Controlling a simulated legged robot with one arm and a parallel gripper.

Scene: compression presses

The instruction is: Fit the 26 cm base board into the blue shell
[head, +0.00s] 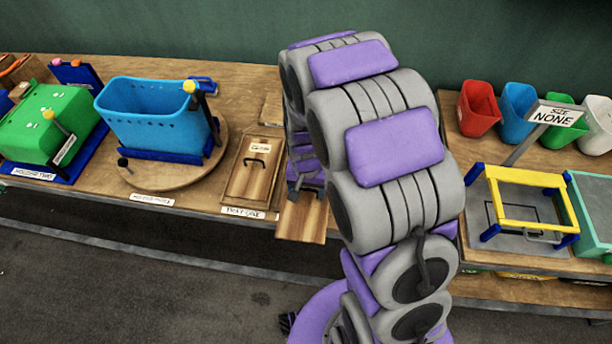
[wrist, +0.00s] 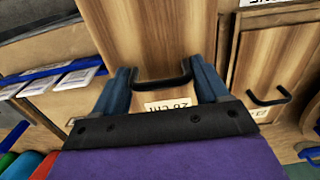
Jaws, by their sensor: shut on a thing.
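The blue shell (head: 150,112) stands open side up in a blue holder on a round wooden turntable (head: 150,178), left of my arm in the head view. My gripper (wrist: 160,80) is shut on the black handle of a wooden board (wrist: 140,35), whose upside-down label reads 26 cm. In the head view the board (head: 302,220) juts past the table's front edge, apart from the shell. My arm hides part of the gripper there. Whether the board still touches the table is hard to tell.
A tray with another handled board (head: 250,170) lies between shell and gripper. A green shell (head: 45,122) sits at far left. The floor in front is clear.

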